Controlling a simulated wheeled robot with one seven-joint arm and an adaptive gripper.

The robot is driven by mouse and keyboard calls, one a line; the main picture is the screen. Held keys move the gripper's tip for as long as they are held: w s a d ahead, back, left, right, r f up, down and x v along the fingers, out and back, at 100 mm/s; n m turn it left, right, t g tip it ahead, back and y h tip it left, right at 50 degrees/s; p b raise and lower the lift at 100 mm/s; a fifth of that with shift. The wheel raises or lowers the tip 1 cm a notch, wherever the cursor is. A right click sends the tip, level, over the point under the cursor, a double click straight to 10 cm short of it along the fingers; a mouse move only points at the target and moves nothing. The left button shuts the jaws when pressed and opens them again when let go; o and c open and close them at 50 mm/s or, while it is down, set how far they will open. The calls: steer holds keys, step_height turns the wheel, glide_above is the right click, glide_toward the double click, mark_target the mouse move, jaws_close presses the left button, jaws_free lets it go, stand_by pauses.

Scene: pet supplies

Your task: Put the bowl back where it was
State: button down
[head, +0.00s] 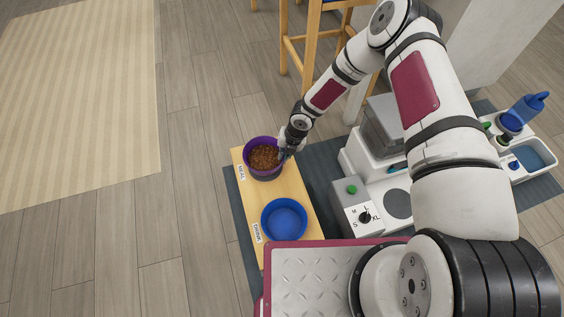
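A purple bowl (264,175) filled with brown kibble (264,157) is at the far end of a light wooden board (292,194), beside the label MEAL (241,172). A blue bowl (284,219) is at the near end, beside the label DRINK (257,233); no food shows in it. My gripper (284,154) is at the right rim of the purple bowl, reaching down from the upper right. Its fingers are small and partly hidden, so I cannot tell whether they are closed on the rim. I cannot tell whether the purple bowl rests on the board.
A white dispenser (357,207) with a green button and size dial stands right of the board. A blue bottle (525,108) and a water tray (532,157) are at the far right. A wooden stool (291,50) stands behind. The floor at left is clear, with a beige rug (80,90).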

steer(key=shift+d+b+x, duration=0.2)
steer(key=shift+b+x, duration=0.15)
steer(key=shift+x, duration=0.55)
steer(key=shift+d+b+x, duration=0.25)
steer(key=shift+b+x, duration=0.05)
steer(key=shift+x, duration=0.6)
steer(key=shift+f, duration=0.25)
steer(key=c, duration=1.8)
jaws_free()
steer(key=shift+r, duration=0.15)
